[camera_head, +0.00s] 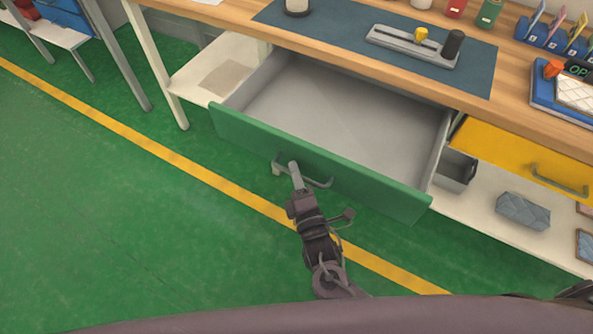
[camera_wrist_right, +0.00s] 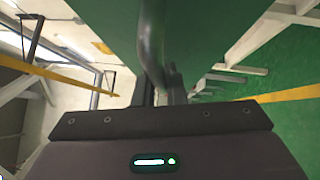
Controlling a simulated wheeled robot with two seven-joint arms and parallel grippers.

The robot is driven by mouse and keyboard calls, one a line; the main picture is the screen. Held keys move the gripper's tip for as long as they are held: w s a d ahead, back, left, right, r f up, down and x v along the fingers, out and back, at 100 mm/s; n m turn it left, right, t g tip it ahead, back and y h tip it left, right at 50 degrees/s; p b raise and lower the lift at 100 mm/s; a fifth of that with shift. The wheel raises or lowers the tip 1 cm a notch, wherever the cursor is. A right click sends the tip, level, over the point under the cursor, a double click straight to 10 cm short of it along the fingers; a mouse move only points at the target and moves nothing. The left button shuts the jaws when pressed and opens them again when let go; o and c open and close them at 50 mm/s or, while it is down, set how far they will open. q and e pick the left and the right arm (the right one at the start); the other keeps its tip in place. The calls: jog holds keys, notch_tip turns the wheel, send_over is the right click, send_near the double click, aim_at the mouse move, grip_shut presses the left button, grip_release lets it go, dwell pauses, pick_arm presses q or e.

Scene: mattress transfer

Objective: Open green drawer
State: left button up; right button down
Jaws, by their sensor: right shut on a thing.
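The green drawer (camera_head: 323,163) is pulled well out from under the wooden workbench, and its grey inside (camera_head: 345,108) shows empty. Its metal handle (camera_head: 318,183) is on the green front. My right gripper (camera_head: 292,172) is at the left part of this handle and is shut on it. In the right wrist view the handle (camera_wrist_right: 153,45) runs down between the fingers, with the green front (camera_wrist_right: 215,30) behind it. My left gripper is not in view.
A closed yellow drawer (camera_head: 525,153) is to the right under the workbench (camera_head: 215,14). A lower shelf (camera_head: 470,207) holds a grey bin (camera_head: 456,170) and a patterned block (camera_head: 523,211). Green floor (camera_head: 110,200) with a yellow line is clear on the left.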

jog(key=c, duration=1.5)
grip_release()
jog(key=v, duration=0.7)
jog(key=shift+s, duration=0.4)
jog(key=shift+d+f, duration=0.1)
jog(key=s+d+f+m+g+h+p, duration=0.1)
jog(key=s+d+f+m+g, duration=0.15)
jog(key=f, duration=0.55)
jog(key=s+d+f+m+g+h, duration=0.1)
jog(key=d+f+m+g, duration=0.25)
jog(key=f, duration=0.55)
jog(key=s+d+f+m+g+h+p, duration=0.15)
jog(key=d+f, duration=0.25)
jog(key=f, duration=0.4)
jog(key=s+d+f+m+g, duration=0.2)
jog(key=s+f+m+g, duration=0.1)
jog(key=s, duration=0.5)
jog(key=s+d+f+m+g+p, duration=0.1)
jog(key=s+d+f+m+g, duration=0.2)
jog(key=s, duration=0.5)
jog(key=s+d+f+m+g, duration=0.2)
jog(key=s+f+m+g, duration=0.2)
jog(key=s+f+m, duration=0.2)
notch_tip(320, 180, down, 2)
jog(key=shift+s+d+f+g, duration=0.15)
jog(key=shift+s+d+g, duration=0.25)
jog(key=shift+s, duration=0.65)
